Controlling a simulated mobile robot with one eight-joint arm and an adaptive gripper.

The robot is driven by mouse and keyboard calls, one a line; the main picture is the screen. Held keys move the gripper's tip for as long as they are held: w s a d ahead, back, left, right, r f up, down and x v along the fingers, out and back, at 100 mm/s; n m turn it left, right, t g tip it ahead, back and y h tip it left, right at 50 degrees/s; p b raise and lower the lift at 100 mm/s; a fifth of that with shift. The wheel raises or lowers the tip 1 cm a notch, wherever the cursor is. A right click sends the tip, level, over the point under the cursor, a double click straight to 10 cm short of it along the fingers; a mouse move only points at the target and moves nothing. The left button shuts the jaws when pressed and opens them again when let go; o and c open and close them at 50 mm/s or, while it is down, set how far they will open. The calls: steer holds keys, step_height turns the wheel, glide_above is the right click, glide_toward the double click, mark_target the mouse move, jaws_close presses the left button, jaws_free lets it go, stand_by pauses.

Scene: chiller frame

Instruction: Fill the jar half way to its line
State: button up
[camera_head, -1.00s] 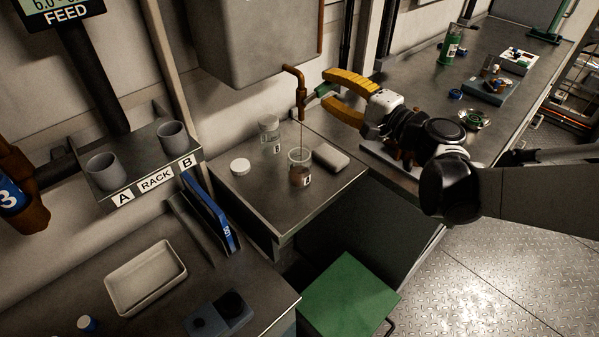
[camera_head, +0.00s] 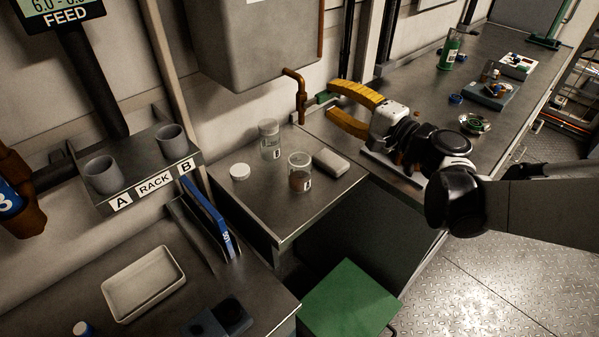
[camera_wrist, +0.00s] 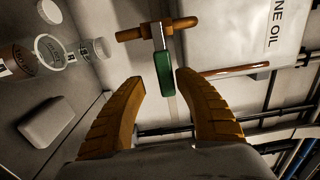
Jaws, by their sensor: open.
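The clear glass jar (camera_head: 299,168) stands upright on the small metal bench, close below the copper tap (camera_head: 301,100). Brown liquid covers the bottom part of it; I cannot make out the fill line. No stream shows under the spout. The tap's green handle (camera_wrist: 163,72) points toward my gripper (camera_wrist: 160,80). My gripper is open, its yellow fingers on either side of the handle's end, with gaps beside it. In the head view my gripper (camera_head: 331,99) is just right of the tap. The jar shows in part at the wrist view's left edge.
A second, pale jar (camera_head: 269,141), a white lid (camera_head: 239,171) and a grey block (camera_head: 331,163) stand around the jar. The oil tank (camera_head: 255,45) hangs above. A green stool (camera_head: 350,303) is in front, and RACK (camera_head: 155,183) is left.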

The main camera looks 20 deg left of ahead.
steer(key=v, duration=0.7)
steer(key=shift+s+d+r+p, duration=0.2)
steer(key=shift+d+r+p, duration=0.15)
steer(key=shift+d+r, duration=0.1)
steer(key=s+d+f+n+h, duration=0.1)
steer(key=s+d+f+h, duration=0.2)
steer(key=d, duration=0.7)
steer(key=s+d+f+n+h, duration=0.2)
steer(key=s+d+f+h, duration=0.2)
steer(key=s+d+h, duration=0.4)
steer(key=s+d+f+n+h, duration=0.1)
steer(key=s+d+f+h, duration=0.3)
steer(key=s+d, duration=0.3)
steer(key=d+h, duration=0.1)
steer(key=d, duration=0.4)
steer(key=shift+n+h, duration=0.3)
steer(key=shift+s, duration=0.1)
